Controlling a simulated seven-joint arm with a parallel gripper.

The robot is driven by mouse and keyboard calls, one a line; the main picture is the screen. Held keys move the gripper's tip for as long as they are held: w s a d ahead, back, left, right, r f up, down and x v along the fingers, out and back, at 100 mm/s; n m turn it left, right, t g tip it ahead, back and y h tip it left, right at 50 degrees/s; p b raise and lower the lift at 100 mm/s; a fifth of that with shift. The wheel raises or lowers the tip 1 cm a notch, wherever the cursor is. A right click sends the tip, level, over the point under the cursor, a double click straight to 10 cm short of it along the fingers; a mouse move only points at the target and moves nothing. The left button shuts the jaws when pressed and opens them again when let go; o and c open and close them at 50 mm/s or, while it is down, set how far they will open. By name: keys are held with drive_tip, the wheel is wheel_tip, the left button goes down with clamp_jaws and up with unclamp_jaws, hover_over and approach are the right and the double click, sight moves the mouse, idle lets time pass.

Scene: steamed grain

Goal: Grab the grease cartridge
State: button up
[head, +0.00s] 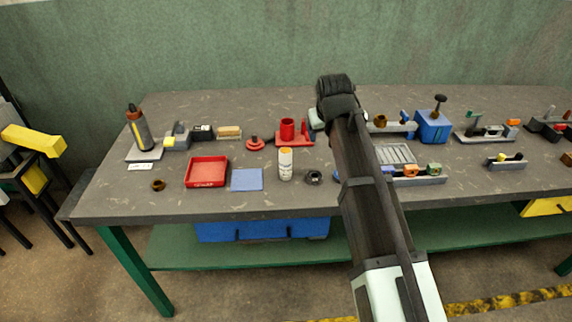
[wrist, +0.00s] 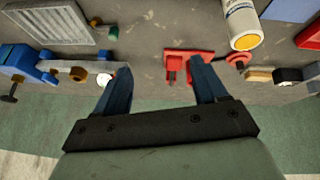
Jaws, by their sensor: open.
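The cartridge is outside the fingers, beyond the right one. In the head view my arm hides the fingers.
A red tray (head: 207,172), blue mat (head: 247,180) and black ring (head: 313,177) lie around the cartridge. The table's front strip is mostly clear.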

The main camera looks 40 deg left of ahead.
drive_tip(key=g, duration=0.2)
approach(285, 158)
drive_tip(key=w, duration=0.2)
drive_tip(key=shift+s+a+x, duration=0.1)
drive_tip(key=shift+a+x, duration=0.05)
drive_tip(key=shift+x, duration=2)
drive_tip(key=shift+s+a+x, duration=0.1)
drive_tip(key=shift+a+x, duration=0.05)
drive_tip(key=shift+x, duration=2)
drive_tip(key=shift+s+a+x, duration=0.1)
drive_tip(key=shift+a+x, duration=0.1)
drive_tip(key=shift+x, duration=1.9)
drive_tip(key=c, duration=1.1)
drive_tip(key=shift+r, duration=0.15)
